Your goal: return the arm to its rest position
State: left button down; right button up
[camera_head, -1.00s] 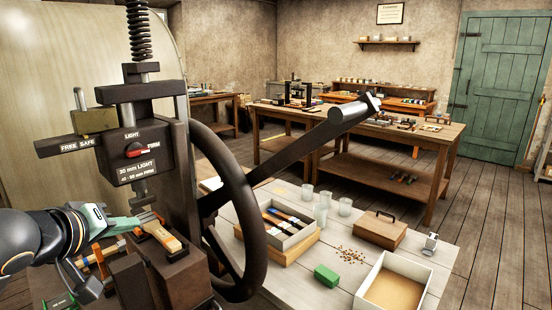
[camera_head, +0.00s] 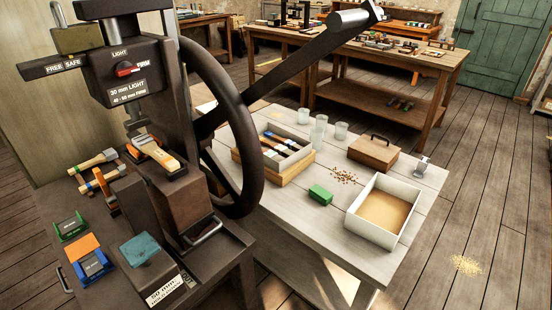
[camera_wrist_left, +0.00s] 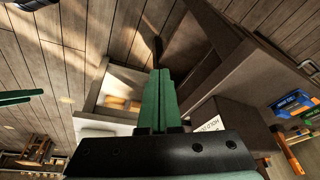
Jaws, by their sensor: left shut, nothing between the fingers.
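My left gripper (camera_wrist_left: 160,76) shows in the left wrist view with its two green fingers shut together and nothing between them. It points past the edge of a dark stand. The left arm does not show in the head view. The handwheel press (camera_head: 130,75) stands at the left of the head view, with its large dark wheel (camera_head: 250,140) on its right side. A wooden-backed piece (camera_head: 155,152) lies on the press bed under the ram, with no gripper at it. My right gripper is not seen in the head view.
A dark bench by the press holds wooden-handled tools (camera_head: 95,163), a green block (camera_head: 72,227), a blue block (camera_head: 92,265) and a teal-topped block (camera_head: 140,248). A pale table (camera_head: 290,228) carries a brush box (camera_head: 275,160), a white tray (camera_head: 410,217) and a wooden case (camera_head: 374,152).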

pick_arm(q)
jog(key=w+d+f+t+h, duration=0.1)
jog(key=w+d+f+t, duration=0.1)
jog(key=f, duration=0.3)
jog(key=w+d+f+t+h, duration=0.1)
jog(key=w+d+f+t, duration=0.1)
jog(key=f, duration=0.3)
jog(key=shift+w+d+t+p, duration=0.25)
jog(key=shift+w+t+p, duration=0.15)
jog(key=shift+t, duration=0.5)
